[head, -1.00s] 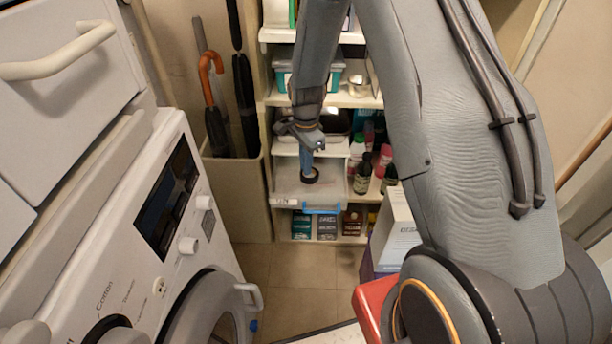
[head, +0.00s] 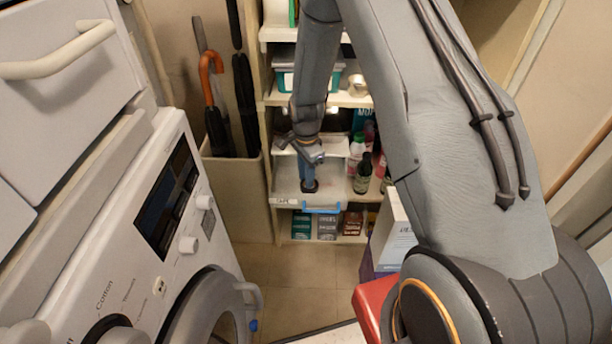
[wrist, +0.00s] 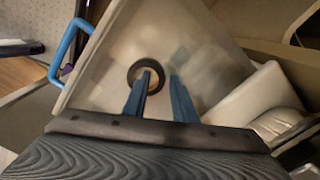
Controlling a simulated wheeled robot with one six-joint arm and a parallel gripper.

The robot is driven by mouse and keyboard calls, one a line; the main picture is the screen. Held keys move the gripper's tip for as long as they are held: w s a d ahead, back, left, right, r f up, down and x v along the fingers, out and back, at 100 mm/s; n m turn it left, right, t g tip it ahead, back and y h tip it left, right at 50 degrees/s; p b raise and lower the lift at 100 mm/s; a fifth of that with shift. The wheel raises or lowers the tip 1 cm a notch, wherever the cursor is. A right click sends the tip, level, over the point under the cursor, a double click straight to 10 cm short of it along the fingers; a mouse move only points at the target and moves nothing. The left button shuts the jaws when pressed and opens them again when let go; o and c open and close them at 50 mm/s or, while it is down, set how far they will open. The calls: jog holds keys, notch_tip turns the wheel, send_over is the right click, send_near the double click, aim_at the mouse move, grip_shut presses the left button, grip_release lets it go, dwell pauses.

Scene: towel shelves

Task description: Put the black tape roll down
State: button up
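The black tape roll (head: 309,187) is at the tips of my gripper (head: 308,181), over the pale see-through bin (head: 287,198) with a blue handle on the lower shelf. In the wrist view the roll (wrist: 133,75) shows as a dark ring inside the outline of the bin (wrist: 104,50). One blue finger of my gripper (wrist: 165,75) reaches into the ring's hole and the other is just outside it, so the ring's wall sits between them. I cannot tell whether the roll touches the bin floor.
Bottles (head: 362,172) stand right of the bin. A white carton (head: 394,235) stands at the right.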

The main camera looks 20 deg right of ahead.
notch_tip(320, 180, up, 11)
jog(key=s+d+r+n, duration=0.5)
jog(key=s+r+n, duration=0.1)
jog(key=s+r, duration=0.55)
jog(key=s+d+r+n, duration=0.1)
jog(key=s+r+n, duration=0.1)
jog(key=s, duration=0.6)
jog(key=s+d+r+n, duration=0.1)
jog(key=s+r+n, duration=0.1)
jog(key=s+n, duration=0.2)
jog(key=s, duration=0.3)
jog(key=shift+s+d+n, duration=0.15)
jog(key=shift+s+n, duration=0.25)
jog(key=shift+r, duration=0.15)
